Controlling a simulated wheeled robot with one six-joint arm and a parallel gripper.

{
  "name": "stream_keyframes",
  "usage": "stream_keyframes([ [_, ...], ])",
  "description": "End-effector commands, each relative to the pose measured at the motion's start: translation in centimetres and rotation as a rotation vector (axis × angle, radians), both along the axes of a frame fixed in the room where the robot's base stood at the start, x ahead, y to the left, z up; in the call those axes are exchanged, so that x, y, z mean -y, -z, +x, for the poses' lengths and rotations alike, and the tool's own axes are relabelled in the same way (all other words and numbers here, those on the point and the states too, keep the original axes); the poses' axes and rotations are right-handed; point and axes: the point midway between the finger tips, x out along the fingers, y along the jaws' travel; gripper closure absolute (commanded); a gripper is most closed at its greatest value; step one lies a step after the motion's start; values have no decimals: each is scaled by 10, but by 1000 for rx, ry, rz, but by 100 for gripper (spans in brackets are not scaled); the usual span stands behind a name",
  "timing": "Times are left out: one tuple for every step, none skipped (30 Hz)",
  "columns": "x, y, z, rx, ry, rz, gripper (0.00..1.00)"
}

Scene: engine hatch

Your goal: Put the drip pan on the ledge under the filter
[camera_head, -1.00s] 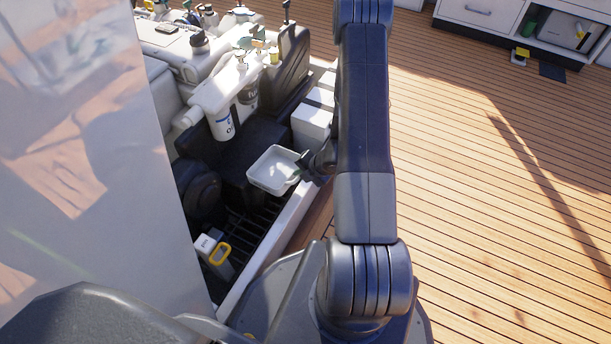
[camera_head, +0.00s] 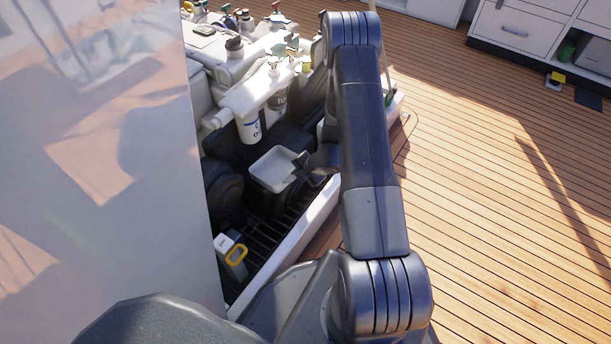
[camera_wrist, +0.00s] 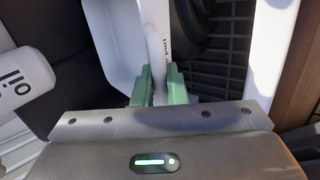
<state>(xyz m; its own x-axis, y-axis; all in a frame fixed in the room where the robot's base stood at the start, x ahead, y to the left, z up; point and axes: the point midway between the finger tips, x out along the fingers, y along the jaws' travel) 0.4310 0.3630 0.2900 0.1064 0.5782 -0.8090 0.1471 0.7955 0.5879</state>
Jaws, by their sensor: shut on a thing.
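The drip pan (camera_head: 276,168) is a shallow white tray with a raised rim. My gripper (camera_head: 306,168) is shut on its right edge and holds it over the engine bay, in front of and below the white filters. In the wrist view the green fingertips (camera_wrist: 160,85) pinch the pan's rim, and the pan's white wall (camera_wrist: 112,40) shows to their left. A white oil filter (camera_head: 249,127) with blue lettering hangs above and left of the pan. In the wrist view it is at the left edge (camera_wrist: 22,80). The ledge cannot be told clearly from the dark parts below.
A grey box with a yellow ring handle (camera_head: 234,256) stands low in the bay on a dark grating. A white bay edge (camera_head: 295,238) runs along the right. A large pale panel (camera_head: 100,150) fills the left. Open deck lies right.

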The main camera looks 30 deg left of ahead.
Motion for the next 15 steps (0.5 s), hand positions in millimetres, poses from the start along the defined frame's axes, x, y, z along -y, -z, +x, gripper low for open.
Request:
stream_keyframes([
  [-5,0,0,0,-2,0,100],
  [-8,1,0,0,-1,0,100],
  [-12,2,0,0,-2,0,100],
  [-16,2,1,1,-3,0,100],
  [-18,2,1,1,-3,0,100],
  [-22,3,1,0,-2,0,100],
  [-25,4,2,0,-2,0,100],
  [-28,4,2,0,-2,0,100],
  [-32,6,2,0,-4,0,100],
  [-35,6,2,0,-4,0,100],
  [-38,7,3,0,-2,0,100],
  [-41,8,3,1,-3,-1,100],
  [-44,9,3,1,-3,-1,100],
  [-47,10,3,0,-2,-1,100],
  [-51,11,4,0,-2,-1,100],
])
